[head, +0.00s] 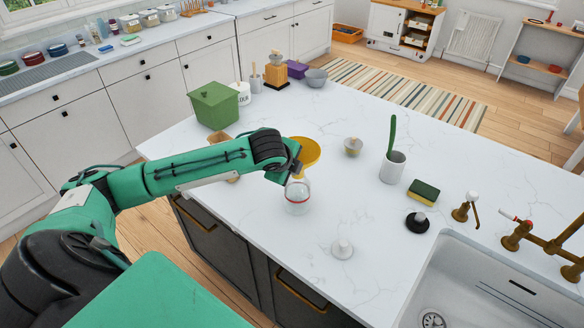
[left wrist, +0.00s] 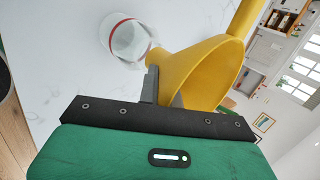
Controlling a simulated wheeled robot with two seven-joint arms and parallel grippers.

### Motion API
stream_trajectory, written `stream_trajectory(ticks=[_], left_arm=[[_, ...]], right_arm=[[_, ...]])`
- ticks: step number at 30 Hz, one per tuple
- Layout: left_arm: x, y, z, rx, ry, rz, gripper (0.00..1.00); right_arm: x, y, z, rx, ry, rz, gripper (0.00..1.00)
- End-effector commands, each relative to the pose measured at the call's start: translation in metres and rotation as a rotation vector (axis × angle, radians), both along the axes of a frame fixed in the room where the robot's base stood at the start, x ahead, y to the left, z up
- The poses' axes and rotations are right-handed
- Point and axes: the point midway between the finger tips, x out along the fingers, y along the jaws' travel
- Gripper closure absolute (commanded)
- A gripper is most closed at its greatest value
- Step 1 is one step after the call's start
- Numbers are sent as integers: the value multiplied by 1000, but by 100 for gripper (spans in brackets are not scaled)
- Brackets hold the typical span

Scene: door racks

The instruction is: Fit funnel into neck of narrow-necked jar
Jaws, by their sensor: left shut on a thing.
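A yellow funnel (head: 307,152) is held by my left gripper (head: 293,172), its wide mouth up and its spout down towards the jar. A clear glass jar (head: 297,197) with a red ring stands upright on the white worktop, just below the gripper. In the left wrist view the funnel (left wrist: 205,70) is tilted in the picture, and its narrow end is beside the mouth of the jar (left wrist: 130,40). I cannot tell whether the spout tip is inside the neck. The left fingers (left wrist: 163,88) are shut on the funnel. My right gripper is not in view.
A green box (head: 214,106) is behind left. The sink (head: 500,285) is at front right.

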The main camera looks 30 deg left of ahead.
Motion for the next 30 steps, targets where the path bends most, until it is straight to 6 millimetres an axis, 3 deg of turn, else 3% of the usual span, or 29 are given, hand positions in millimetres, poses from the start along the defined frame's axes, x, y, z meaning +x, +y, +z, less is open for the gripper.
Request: stream_trajectory(ticks=[30], left_arm=[[0,0,-24,-1,0,-1,100]], right_arm=[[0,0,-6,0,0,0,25]])
